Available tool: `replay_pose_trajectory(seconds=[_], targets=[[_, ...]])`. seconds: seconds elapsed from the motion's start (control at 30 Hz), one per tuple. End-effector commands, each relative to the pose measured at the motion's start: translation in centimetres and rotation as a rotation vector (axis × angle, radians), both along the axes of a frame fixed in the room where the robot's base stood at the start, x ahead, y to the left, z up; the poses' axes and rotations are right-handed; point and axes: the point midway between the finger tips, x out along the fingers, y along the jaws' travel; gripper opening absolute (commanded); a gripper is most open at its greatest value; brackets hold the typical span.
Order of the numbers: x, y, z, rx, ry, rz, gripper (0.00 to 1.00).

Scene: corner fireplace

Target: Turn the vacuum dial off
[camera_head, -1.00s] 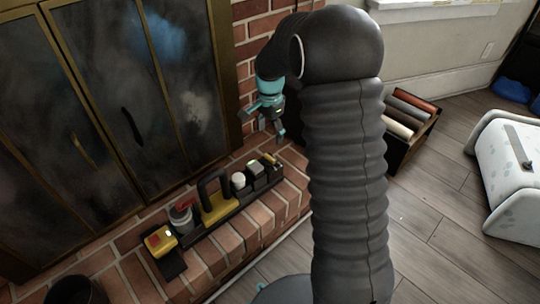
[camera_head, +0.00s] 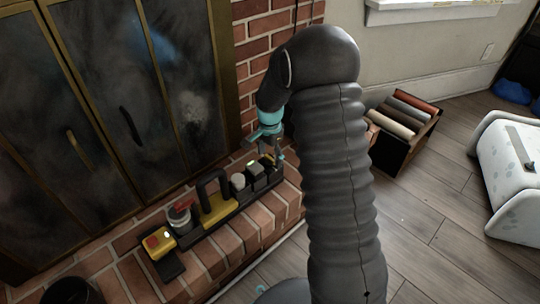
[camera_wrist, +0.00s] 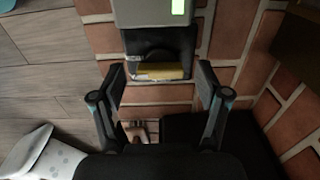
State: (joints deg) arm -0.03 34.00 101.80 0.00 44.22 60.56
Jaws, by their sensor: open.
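A black rail (camera_head: 228,219) with several controls lies along the brick hearth. At its right end is a small black and yellow part (camera_head: 268,160), partly hidden by my gripper (camera_head: 266,148). In the wrist view this part shows as a dark rounded piece (camera_wrist: 158,58) with a worn yellow band, just ahead of and between the open fingers (camera_wrist: 160,82). No contact is visible. A grey box with a lit green window (camera_wrist: 155,12) is beyond it. I cannot tell for sure which control is the vacuum dial; a white round knob (camera_head: 238,181) is farther left.
The rail also carries a black and yellow handle (camera_head: 216,203), a red-topped part (camera_head: 181,214) and a yellow box with a red button (camera_head: 158,241). Dark fireplace doors (camera_head: 110,110) stand behind. A crate of rolls (camera_head: 403,140) is at the right; open floor lies beside it.

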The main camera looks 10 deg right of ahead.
Motion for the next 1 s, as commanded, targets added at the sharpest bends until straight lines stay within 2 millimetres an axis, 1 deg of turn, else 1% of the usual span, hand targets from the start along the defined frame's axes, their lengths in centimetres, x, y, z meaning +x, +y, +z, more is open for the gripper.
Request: replay_pose_trajectory(seconds=[0.03,0.07,0.1,0.17,0.2,0.23,0.27,0.47,0.67,0.87,1.0], targets=[[0.00,0.00,0.02,0.000,0.000,0.000,0.70],[0.00,0.00,0.02,0.000,0.000,0.000,0.62],[0.01,0.00,0.02,0.000,0.000,0.000,0.53],[0.01,0.00,0.03,0.000,0.000,0.000,0.38],[0.01,0.00,0.03,0.000,0.000,0.000,0.28],[0.01,0.00,0.04,0.000,0.000,0.000,0.20],[0.01,0.00,0.04,0.000,0.000,0.000,0.15],[0.01,0.00,0.05,0.000,0.000,0.006,0.15],[0.01,0.00,0.08,0.000,0.000,0.058,0.15],[0.01,0.00,0.11,0.000,0.000,0.183,0.15],[0.01,0.00,0.13,0.000,0.000,0.307,0.15]])
